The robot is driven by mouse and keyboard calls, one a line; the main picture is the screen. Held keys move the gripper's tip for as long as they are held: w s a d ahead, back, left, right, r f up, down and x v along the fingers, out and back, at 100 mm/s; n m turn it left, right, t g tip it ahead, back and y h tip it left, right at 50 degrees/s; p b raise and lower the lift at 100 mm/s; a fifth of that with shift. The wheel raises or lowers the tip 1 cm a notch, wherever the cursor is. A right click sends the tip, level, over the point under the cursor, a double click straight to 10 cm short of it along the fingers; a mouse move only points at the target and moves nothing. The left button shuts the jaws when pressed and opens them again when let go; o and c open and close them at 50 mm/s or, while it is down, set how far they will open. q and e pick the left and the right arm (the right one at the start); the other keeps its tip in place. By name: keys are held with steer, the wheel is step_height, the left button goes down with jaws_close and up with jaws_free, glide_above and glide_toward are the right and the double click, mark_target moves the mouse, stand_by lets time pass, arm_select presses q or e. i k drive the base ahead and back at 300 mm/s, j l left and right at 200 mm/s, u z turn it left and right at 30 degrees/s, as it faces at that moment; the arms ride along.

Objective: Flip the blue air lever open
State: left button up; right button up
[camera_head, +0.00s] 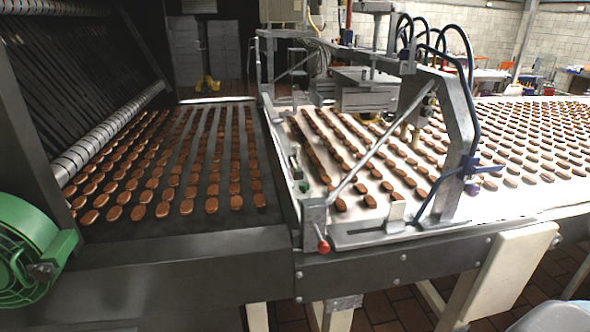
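A small blue lever (484,170) sits on the lower part of the grey metal upright at the right end of the machine's frame. A dark blue air hose (468,60) loops over the upright, and a blue line runs down toward the conveyor edge near the lever. The lever is small in the picture, and I cannot tell which way it is set. Neither of my grippers is in view.
Rows of brown biscuits lie on the dark left belt (140,228) and the white right belt (520,200). A green motor (28,250) is at the left. A cream panel (510,262) hangs at the front right.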

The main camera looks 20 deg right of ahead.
mark_target(492, 168)
steer(key=l+z, duration=0.1)
steer(key=z, duration=0.85)
steer(key=i+l+z, duration=0.1)
steer(key=z, duration=0.9)
steer(key=i, duration=0.05)
